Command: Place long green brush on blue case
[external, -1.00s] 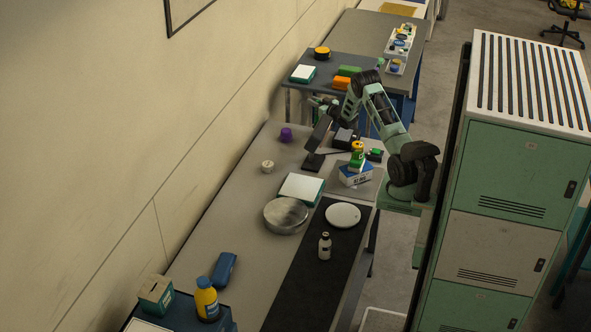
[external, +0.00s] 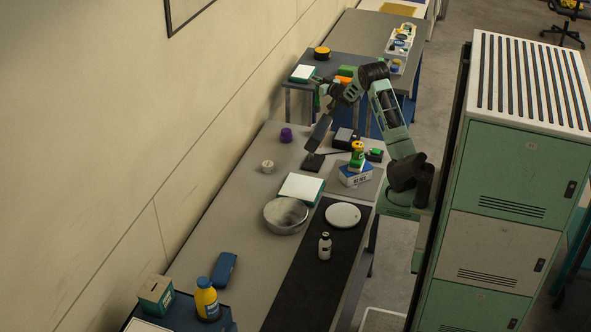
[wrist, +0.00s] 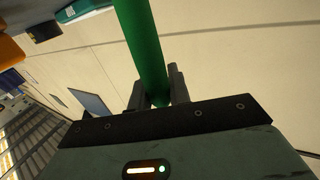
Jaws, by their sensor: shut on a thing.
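My gripper (wrist: 157,90) is shut on the long green brush (wrist: 146,45), whose green handle runs up between the fingers in the wrist view. In the external view my gripper (external: 322,94) is in the air over the far end of the long grey table. The brush is too small there to make out clearly. A blue case (external: 224,269) lies on the near left part of the long table, well apart from my gripper. It is not clearly seen in the wrist view.
A dark stand (external: 318,138), a blue-and-white box (external: 355,174), a white-topped teal box (external: 301,187), a round metal pan (external: 285,214), a white plate (external: 343,215) and a small bottle (external: 325,246) stand on the table. A yellow bottle (external: 206,300) stands near the case.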

